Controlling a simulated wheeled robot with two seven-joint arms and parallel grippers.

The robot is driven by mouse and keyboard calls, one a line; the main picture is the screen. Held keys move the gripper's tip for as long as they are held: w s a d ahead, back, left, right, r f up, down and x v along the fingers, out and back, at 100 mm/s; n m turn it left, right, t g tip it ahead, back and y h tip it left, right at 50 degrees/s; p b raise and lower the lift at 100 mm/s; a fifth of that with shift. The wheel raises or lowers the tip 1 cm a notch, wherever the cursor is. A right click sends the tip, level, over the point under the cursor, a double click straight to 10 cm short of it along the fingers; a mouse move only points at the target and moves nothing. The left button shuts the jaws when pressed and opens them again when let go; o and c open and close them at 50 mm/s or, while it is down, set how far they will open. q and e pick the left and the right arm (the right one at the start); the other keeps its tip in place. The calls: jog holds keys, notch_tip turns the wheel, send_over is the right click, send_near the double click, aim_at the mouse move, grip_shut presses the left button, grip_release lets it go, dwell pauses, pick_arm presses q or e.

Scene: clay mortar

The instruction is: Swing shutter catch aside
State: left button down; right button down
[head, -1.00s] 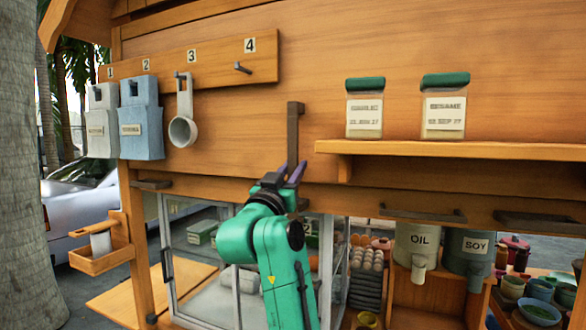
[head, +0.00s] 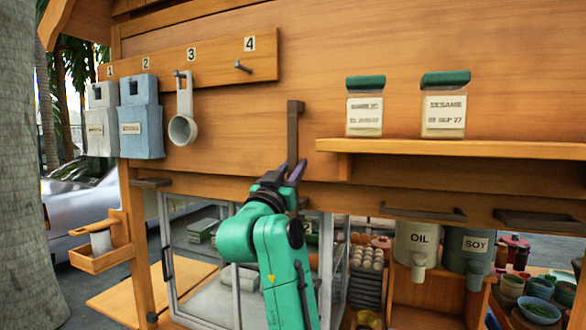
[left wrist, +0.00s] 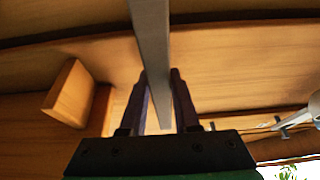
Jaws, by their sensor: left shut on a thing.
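The shutter catch is a dark, narrow upright bar (head: 294,130) on the wooden shutter panel, left of the jar shelf. Its lower part is partly hidden by my left gripper (head: 291,172). The gripper's dark purple fingers stand on both sides of the bar and are shut on it. In the left wrist view the grey bar (left wrist: 152,50) runs down between the two fingers (left wrist: 161,95). In the head view the bar stands about upright. My right gripper does not show in either view.
A shelf (head: 450,149) with two green-lidded jars (head: 444,110) juts out to the right. A numbered peg rail (head: 215,62) with hanging holders and a scoop (head: 184,125) is at the upper left. A glass-sided cabinet (head: 200,265) is below.

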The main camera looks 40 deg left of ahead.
aim_at(282, 152)
pick_arm(q)
jog(key=shift+a, duration=0.1)
dwell(0.5)
jog(key=shift+s+a+f+m+b, duration=0.1)
jog(key=shift+s+a+m+b, duration=0.1)
jog(key=shift+m+b, duration=0.2)
jog(key=a+m+h, duration=0.1)
jog(key=a+m+h+b, duration=0.1)
jog(key=m, duration=0.1)
jog(key=s+a+m+b, duration=0.1)
jog(key=shift+a+r+m+h, duration=0.15)
jog(key=shift+r+m+h, duration=0.15)
jog(key=shift+h, duration=0.1)
jog(key=shift+s+a+r+m+h, duration=0.15)
jog(key=shift+a+r+m+h, duration=0.3)
jog(key=shift+m, duration=0.45)
jog(key=c, duration=0.9)
grip_release()
jog(key=shift+o, duration=1.3)
jog(key=shift+a+f, duration=0.1)
